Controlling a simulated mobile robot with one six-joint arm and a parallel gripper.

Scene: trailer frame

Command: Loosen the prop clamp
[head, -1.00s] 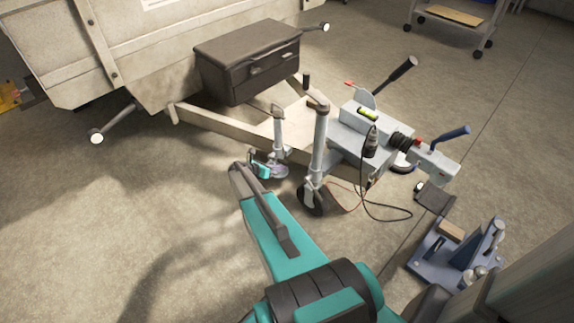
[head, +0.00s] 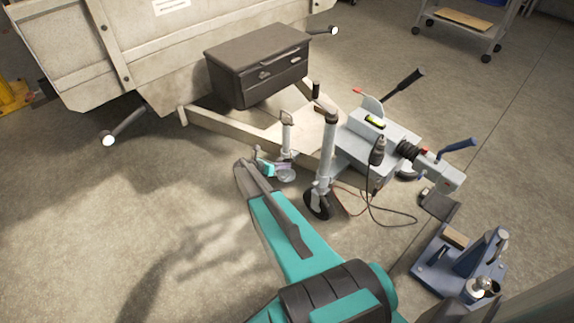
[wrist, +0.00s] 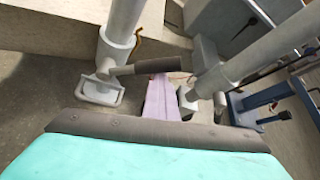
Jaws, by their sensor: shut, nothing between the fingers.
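The prop (head: 286,138) is a short pale grey post by the trailer drawbar. In the wrist view, the prop (wrist: 121,25) stands at upper left. Its clamp lever (wrist: 145,67), with a dark grip, sticks out to the right from the collar. My gripper (head: 280,170) is low beside the prop, small and partly hidden behind my arm. In the wrist view, my gripper (wrist: 160,88) shows lilac fingers, shut and empty, with their tips close to the lever's right part. I cannot tell whether they touch it.
The jockey wheel post (head: 328,145) stands just right of the prop. A grey coupling unit (head: 375,140) with a hanging cable is further right. A dark drawer box (head: 258,65) sits behind. A blue stand (head: 455,260) is at lower right. Floor at left is clear.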

